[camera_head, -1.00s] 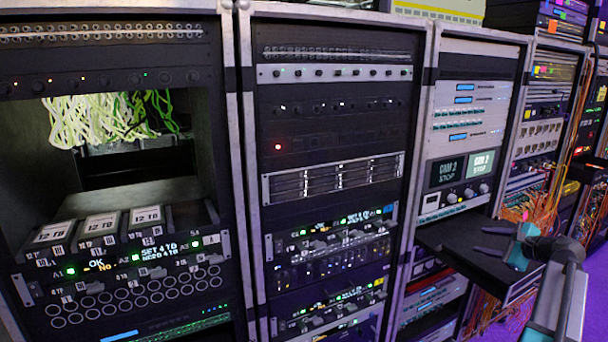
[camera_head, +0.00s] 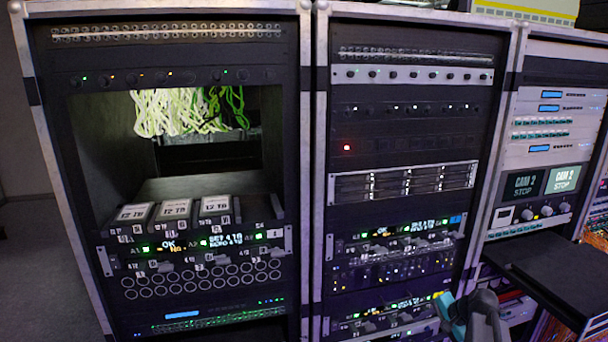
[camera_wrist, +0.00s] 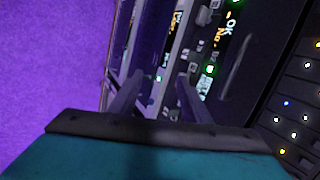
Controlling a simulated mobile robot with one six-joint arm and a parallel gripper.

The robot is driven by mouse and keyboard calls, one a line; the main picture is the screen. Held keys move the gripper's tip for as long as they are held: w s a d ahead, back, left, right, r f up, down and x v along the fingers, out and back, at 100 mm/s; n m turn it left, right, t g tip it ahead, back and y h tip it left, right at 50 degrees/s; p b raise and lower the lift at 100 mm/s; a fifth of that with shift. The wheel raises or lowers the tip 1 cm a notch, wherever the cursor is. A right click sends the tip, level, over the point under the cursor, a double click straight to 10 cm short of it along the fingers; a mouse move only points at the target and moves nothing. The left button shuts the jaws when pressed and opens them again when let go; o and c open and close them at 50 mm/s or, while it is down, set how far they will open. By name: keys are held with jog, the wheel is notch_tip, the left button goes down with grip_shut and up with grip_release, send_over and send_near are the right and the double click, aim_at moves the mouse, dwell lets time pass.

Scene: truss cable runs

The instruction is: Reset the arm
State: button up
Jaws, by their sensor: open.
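My gripper (camera_wrist: 152,98) shows in the wrist view with its two dark fingers spread apart and nothing between them. Beyond the fingers are rack panels with lit "OK" labels and small green lights, seen turned on their side. In the head view, part of my arm's teal and grey end (camera_head: 470,318) shows at the bottom edge, in front of the lower right of the middle rack (camera_head: 322,180). The fingertips cannot be made out clearly there.
The left rack (camera_head: 45,150) has an open bay with pale green cables (camera_head: 185,112) and several drives labelled 12 TB (camera_head: 173,210). A black shelf (camera_head: 555,268) juts out from the right rack (camera_head: 548,105). Purple floor (camera_wrist: 50,70) shows clear in the wrist view.

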jog(key=s+a+f+n+g+h, duration=0.1)
jog(key=s+a+f+n+g, duration=0.1)
jog(key=s+a+f+n, duration=0.4)
jog(key=s+a+f+n+g+h, duration=0.1)
jog(key=s+a+f+n+g, duration=0.2)
jog(key=a, duration=0.6)
jog(key=s+a+f+n+h, duration=0.1)
jog(key=s+a+f+n, duration=0.35)
jog(key=s+a, duration=0.2)
jog(key=s+f+g+b, duration=0.3)
jog(key=s+f+g, duration=0.3)
jog(key=s+f, duration=1.6)
jog(key=s, duration=0.3)
jog(key=shift+s+a, duration=0.2)
jog(key=shift+s, duration=0.05)
jog(key=shift+c, duration=0.2)
jog(key=shift+c, duration=1.4)
jog(key=shift+r, duration=0.1)
jog(key=shift+d+m, duration=0.1)
jog(key=shift+m, duration=0.15)
